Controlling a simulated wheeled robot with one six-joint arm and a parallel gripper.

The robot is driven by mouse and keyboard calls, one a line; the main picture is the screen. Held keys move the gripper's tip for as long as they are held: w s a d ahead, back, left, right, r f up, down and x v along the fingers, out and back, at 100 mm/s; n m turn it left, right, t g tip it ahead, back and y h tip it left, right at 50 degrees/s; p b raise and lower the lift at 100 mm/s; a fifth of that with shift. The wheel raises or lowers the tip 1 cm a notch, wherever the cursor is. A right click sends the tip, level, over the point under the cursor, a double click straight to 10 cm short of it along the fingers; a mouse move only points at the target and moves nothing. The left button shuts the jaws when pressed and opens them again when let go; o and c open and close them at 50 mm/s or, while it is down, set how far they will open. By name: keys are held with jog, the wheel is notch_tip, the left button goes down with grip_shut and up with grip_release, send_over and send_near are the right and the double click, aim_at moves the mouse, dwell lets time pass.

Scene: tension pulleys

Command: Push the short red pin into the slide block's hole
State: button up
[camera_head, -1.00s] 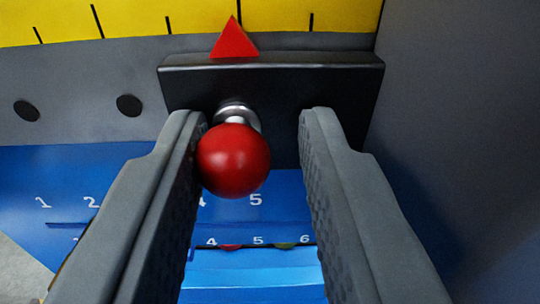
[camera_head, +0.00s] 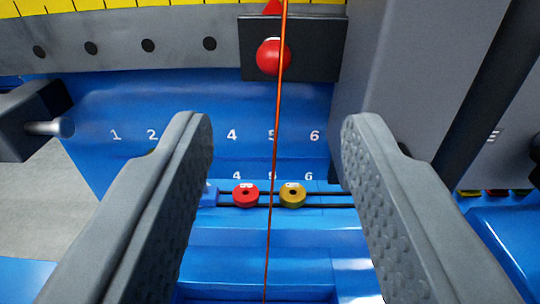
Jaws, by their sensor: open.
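The short red pin (camera_head: 268,57) shows as a red ball head at the front of the black slide block (camera_head: 311,62), at the top of the view. The head hides almost all of its metal shank, so I cannot tell how deep it sits in the hole. The tip of a red pointer (camera_head: 272,8) shows above the block. My gripper (camera_head: 277,135) is open and empty. Its two fingers are wide apart, nearer to me and lower in the picture than the pin, touching neither pin nor block.
An orange cord (camera_head: 278,130) runs top to bottom between my fingers. A red roller (camera_head: 246,195) and a yellow roller (camera_head: 292,195) sit on a rail below. A grey wall (camera_head: 385,70) stands right of the block. A dark block with a metal peg (camera_head: 50,128) is at left.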

jog(key=s, duration=0.7)
jog(key=shift+s, duration=0.15)
jog(key=shift+d, duration=0.1)
jog(key=s+r, duration=0.2)
jog(key=s, duration=1.7)
jog(key=s+r, duration=0.2)
jog(key=s, duration=1.7)
jog(key=shift+s+a+g, duration=0.2)
jog(key=shift+s+g, duration=0.1)
